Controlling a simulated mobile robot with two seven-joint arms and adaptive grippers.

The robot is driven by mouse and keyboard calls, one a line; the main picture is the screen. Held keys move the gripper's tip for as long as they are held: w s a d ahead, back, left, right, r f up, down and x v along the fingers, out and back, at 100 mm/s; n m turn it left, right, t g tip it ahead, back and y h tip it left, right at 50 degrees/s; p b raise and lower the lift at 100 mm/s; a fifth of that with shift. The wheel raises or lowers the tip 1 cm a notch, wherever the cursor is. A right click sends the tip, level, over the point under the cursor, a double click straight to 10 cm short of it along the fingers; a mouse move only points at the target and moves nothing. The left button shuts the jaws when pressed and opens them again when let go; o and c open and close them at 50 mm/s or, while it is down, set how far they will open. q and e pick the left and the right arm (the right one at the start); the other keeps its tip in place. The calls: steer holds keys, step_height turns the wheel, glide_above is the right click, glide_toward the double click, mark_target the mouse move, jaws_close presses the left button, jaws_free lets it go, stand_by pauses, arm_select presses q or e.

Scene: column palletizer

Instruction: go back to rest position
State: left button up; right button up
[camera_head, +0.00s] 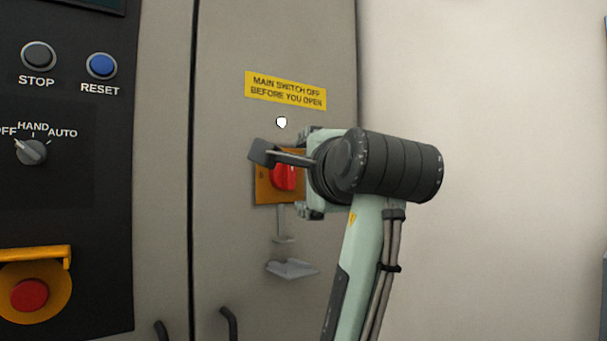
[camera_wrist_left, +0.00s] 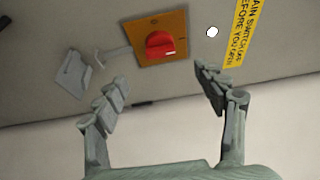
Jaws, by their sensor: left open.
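My left gripper (camera_head: 303,172) is in front of the cabinet door at the red rotary switch (camera_head: 284,177), which sits on an orange plate (camera_head: 262,192). In the left wrist view, the gripper (camera_wrist_left: 163,82) is open with nothing between its fingers. The red switch (camera_wrist_left: 158,45) and its orange plate (camera_wrist_left: 182,22) lie beyond the fingertips, and a gap seems to separate them. In the head view my wrist and gripper hide part of the plate. My right gripper is in neither view.
A yellow warning label (camera_head: 286,91) and a small white spot (camera_head: 281,122) are above the switch. A grey tray-like piece (camera_head: 291,268) is below it. A control panel (camera_head: 100,130) with buttons and door handles (camera_head: 229,323) are to the left. A bare pale wall (camera_head: 500,120) is right.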

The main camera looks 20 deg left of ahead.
mark_target(290, 175)
arm_select(q)
steer(key=x, duration=1.2)
